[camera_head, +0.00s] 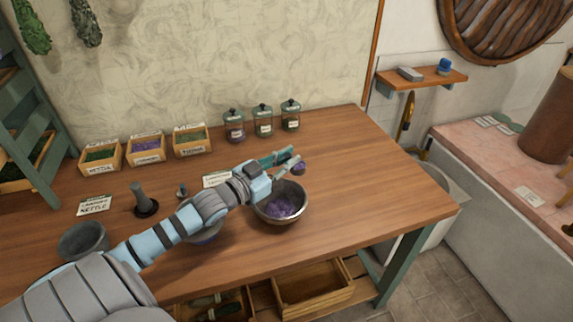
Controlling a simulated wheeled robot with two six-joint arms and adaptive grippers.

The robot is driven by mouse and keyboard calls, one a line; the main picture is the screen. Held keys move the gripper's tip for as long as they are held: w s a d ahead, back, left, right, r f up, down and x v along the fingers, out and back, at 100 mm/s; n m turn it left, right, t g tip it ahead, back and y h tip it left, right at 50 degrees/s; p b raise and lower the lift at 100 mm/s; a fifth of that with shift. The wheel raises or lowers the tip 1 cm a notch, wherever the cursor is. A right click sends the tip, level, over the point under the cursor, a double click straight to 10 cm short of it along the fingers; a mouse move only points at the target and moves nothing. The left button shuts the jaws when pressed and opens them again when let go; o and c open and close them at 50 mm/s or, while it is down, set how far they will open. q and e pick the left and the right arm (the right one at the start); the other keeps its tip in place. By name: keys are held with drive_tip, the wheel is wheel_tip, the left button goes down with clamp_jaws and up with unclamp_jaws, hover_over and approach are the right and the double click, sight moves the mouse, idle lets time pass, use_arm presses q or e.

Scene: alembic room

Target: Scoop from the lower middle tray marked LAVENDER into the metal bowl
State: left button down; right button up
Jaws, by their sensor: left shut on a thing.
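The metal bowl (265,213) stands on the table with purple material in it. My left gripper (278,165) is above the bowl's far rim, shut on a small scoop (299,167). The scoop's head is to the right of the fingers, over the bowl's far right side, and shows purple. Its handle is mostly hidden by the gripper. The middle tray (145,158) of the front row at the back left holds purple material, and its small label seems to read LAVENDER. My right gripper is not in view.
A nettle tray (101,168) and another green-filled tray (192,152) flank the middle one. Several lidded jars (263,121) stand behind the bowl. A grey mortar (83,241) is at the left, near a dark pestle-like thing (143,202). The table's right side is clear.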

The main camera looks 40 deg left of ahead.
use_arm(q)
drive_tip(key=g+p, duration=0.1)
drive_tip(key=g, duration=0.1)
drive_tip(key=f+g+p, duration=0.1)
drive_tip(key=g, duration=0.1)
drive_tip(key=g+y+p, duration=0.1)
drive_tip(key=g+p, duration=0.1)
drive_tip(key=g, duration=0.1)
drive_tip(key=shift+w+a+f, duration=0.2)
drive_tip(key=shift+a+f, duration=0.05)
drive_tip(key=shift+f, duration=0.15)
drive_tip(key=g+p, duration=0.2)
drive_tip(key=p, duration=0.1)
drive_tip(key=f+g+y+p, duration=0.1)
drive_tip(key=g+p, duration=0.2)
drive_tip(key=p, duration=0.1)
drive_tip(key=shift+n+g, duration=0.3)
idle(0.8)
